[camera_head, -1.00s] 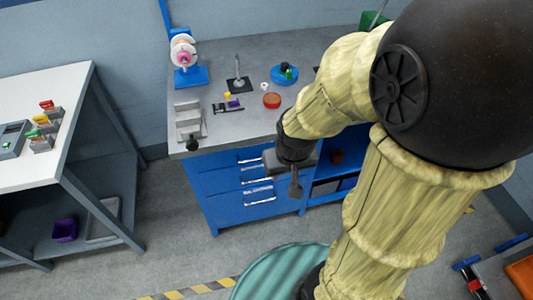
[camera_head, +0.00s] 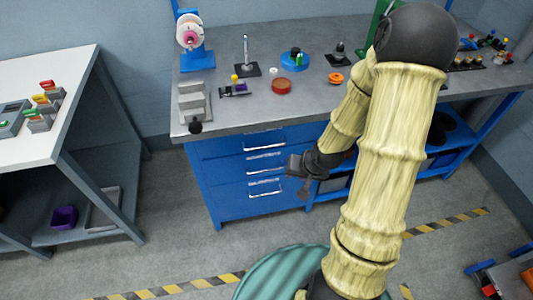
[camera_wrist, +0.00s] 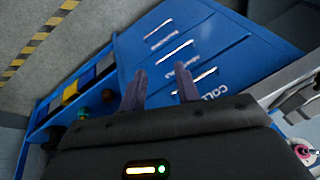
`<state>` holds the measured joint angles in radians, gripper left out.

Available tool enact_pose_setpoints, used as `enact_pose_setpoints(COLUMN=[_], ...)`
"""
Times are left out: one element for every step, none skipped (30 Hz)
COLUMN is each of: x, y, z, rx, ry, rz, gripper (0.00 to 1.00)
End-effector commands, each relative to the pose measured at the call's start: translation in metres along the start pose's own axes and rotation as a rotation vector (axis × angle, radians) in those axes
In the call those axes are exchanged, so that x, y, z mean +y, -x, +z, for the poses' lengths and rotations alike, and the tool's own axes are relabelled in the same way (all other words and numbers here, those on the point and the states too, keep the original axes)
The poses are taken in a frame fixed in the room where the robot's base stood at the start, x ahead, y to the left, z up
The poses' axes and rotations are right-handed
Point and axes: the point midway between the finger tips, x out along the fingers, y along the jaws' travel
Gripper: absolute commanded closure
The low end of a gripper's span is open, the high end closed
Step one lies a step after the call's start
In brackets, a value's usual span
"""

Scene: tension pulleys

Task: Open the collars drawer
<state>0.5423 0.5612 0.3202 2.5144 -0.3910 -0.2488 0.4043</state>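The blue drawer unit (camera_head: 232,180) under the workbench has three drawers, each with a silver handle, and all look closed. In the wrist view, the drawer nearest the worktop carries a partly visible white label starting "COLL" (camera_wrist: 208,93), beside its silver handle (camera_wrist: 195,77). The other two handles (camera_wrist: 175,52) lie farther up that view. My gripper (camera_wrist: 160,85) is open, with its two dark fingers apart and nothing between them. In the head view, my gripper (camera_head: 298,165) is at the right side of the drawer fronts, touching no handle that I can see.
The grey worktop (camera_head: 225,110) holds a grey stepped block, a red dish (camera_head: 281,86) and a blue round tray (camera_head: 294,61). Open shelves with bins lie right of the drawers. A white table (camera_head: 45,130) stands at left. The floor before the drawers is clear.

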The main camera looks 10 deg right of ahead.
Motion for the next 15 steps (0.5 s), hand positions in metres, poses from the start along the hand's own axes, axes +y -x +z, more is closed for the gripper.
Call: enact_pose_setpoints(x=[0.008,0.009,0.010,0.011,0.011,0.011,0.011,0.011,0.011,0.011,0.012,0.012,0.013,0.014,0.016], y=[-0.027,-0.036,-0.048,-0.057,-0.065,-0.075,-0.082,-0.088,-0.095,-0.099,-0.103,-0.107,-0.109,-0.110,-0.111], z=[0.006,0.006,0.007,0.007,0.007,0.006,0.005,0.004,0.002,0.000,-0.002,-0.006,-0.009,-0.013,-0.018], rx=[0.008,0.018,0.033,0.045,0.058,0.077,0.092,0.108,0.130,0.148,0.168,0.195,0.216,0.238,0.267], ry=[-0.058,-0.091,-0.134,-0.169,-0.204,-0.254,-0.293,-0.335,-0.390,-0.432,-0.475,-0.534,-0.580,-0.624,-0.678], rz=[-0.051,-0.083,-0.128,-0.164,-0.202,-0.254,-0.295,-0.336,-0.393,-0.438,-0.483,-0.546,-0.593,-0.640,-0.702], gripper=[0.68,0.68,0.68,0.68,0.68,0.68,0.68,0.68,0.68,0.68,0.68,0.68,0.68,0.68,0.68])
